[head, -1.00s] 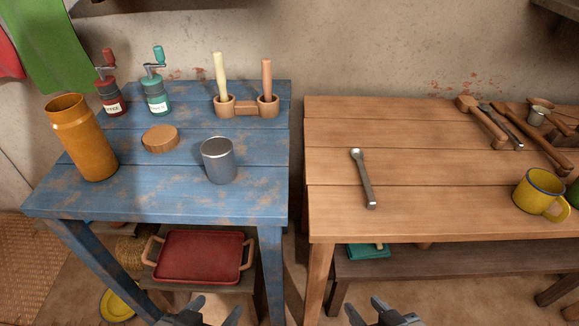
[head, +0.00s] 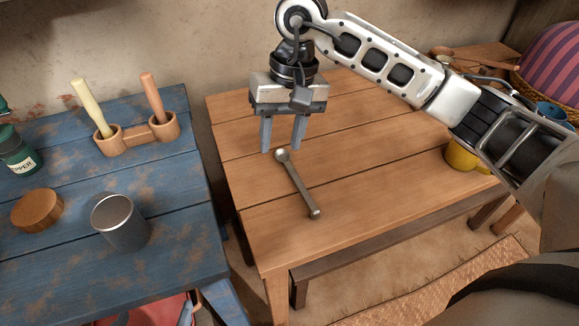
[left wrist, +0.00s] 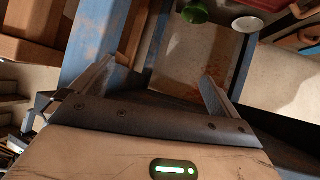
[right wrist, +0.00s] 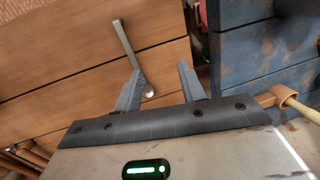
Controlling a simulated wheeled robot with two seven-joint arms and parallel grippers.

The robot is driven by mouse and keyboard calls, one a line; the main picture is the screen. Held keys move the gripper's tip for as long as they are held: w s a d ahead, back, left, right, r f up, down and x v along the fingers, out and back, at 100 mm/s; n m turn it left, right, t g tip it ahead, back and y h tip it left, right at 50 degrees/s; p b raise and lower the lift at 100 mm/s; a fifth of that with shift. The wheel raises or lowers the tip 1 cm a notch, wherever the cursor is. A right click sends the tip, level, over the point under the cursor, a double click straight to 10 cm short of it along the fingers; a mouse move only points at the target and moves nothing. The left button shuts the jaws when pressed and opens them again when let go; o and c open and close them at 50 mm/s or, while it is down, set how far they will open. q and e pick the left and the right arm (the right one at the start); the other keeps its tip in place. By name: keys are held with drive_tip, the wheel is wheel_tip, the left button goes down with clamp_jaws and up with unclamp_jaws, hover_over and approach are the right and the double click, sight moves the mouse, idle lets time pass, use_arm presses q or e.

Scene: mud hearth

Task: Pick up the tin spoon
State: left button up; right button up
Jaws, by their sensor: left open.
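The tin spoon (head: 298,184) lies on the wooden table (head: 350,185), its rounded end toward the wall and its handle toward the table's front edge. My right gripper (head: 283,150) is open and empty, pointing down above the table by the spoon's rounded end. In the right wrist view the spoon (right wrist: 128,45) runs away from my right gripper (right wrist: 158,70), its rounded end close to one fingertip. My left gripper (left wrist: 158,70) is open and empty in the left wrist view, away from the spoon.
The blue table (head: 170,195) at left holds a tin cup (head: 120,222), a wooden lid (head: 37,209) and a holder (head: 140,140) with two pestle-like sticks. A yellow mug (head: 460,156) is partly behind my right arm. Bare planks surround the spoon.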

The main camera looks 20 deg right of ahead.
drive_tip(key=h, duration=0.2)
approach(297, 179)
wheel_tip(297, 179, down, 2)
drive_tip(key=shift+s+d+f+n+t+p, duration=0.1)
drive_tip(key=shift+s+n+t+p, duration=0.1)
drive_tip(key=shift+n+t+p, duration=0.15)
drive_tip(key=shift+s+f+p, duration=0.2)
drive_tip(key=shift+f+p, duration=0.25)
drive_tip(key=shift+f, duration=2.7)
clamp_jaws()
